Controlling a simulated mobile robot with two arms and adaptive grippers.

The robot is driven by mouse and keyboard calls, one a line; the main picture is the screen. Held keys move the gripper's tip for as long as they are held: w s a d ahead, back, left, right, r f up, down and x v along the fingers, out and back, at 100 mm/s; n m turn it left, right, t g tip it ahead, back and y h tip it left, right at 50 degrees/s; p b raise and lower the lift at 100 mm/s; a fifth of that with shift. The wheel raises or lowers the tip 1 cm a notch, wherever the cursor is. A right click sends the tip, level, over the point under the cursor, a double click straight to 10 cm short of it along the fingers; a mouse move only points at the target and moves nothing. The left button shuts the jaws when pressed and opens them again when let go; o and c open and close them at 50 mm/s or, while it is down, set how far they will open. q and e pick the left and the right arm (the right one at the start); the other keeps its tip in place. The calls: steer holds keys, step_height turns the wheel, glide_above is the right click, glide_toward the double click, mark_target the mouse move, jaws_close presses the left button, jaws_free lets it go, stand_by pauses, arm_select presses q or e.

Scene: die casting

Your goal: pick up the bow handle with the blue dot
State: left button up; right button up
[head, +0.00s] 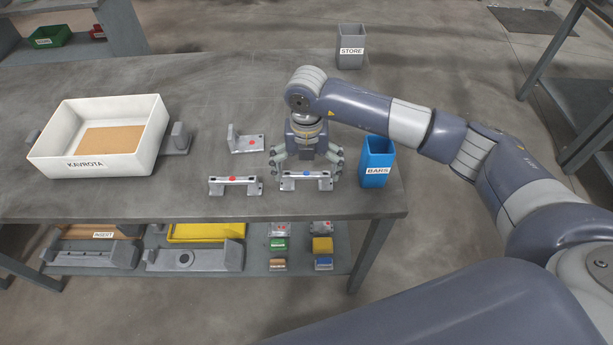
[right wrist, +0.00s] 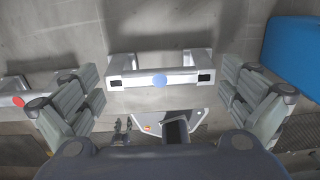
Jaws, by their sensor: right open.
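The bow handle with the blue dot (head: 296,182) is a silver bar with two feet, lying near the table's front edge. In the right wrist view the same blue-dot handle (right wrist: 140,80) lies between the fingers, with clear gaps to both sides. My right gripper (head: 308,163) is open over it and partly hides its back. It also shows in the right wrist view (right wrist: 160,104). The bow handle with the red dot (head: 229,181) lies just to the left; its end shows in the right wrist view (right wrist: 32,97). My left gripper is not in view.
A blue BARS bin (head: 377,161) stands close to the right of the gripper. A silver angle bracket with a red dot (head: 246,141) lies behind the handles. A white KAVROTA tray (head: 157,128) stands at left, a grey STORE bin (head: 351,47) behind.

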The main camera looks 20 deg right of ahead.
steer(key=c, duration=0.9)
steer(key=shift+r, duration=0.1)
steer(key=shift+c, duration=1.1)
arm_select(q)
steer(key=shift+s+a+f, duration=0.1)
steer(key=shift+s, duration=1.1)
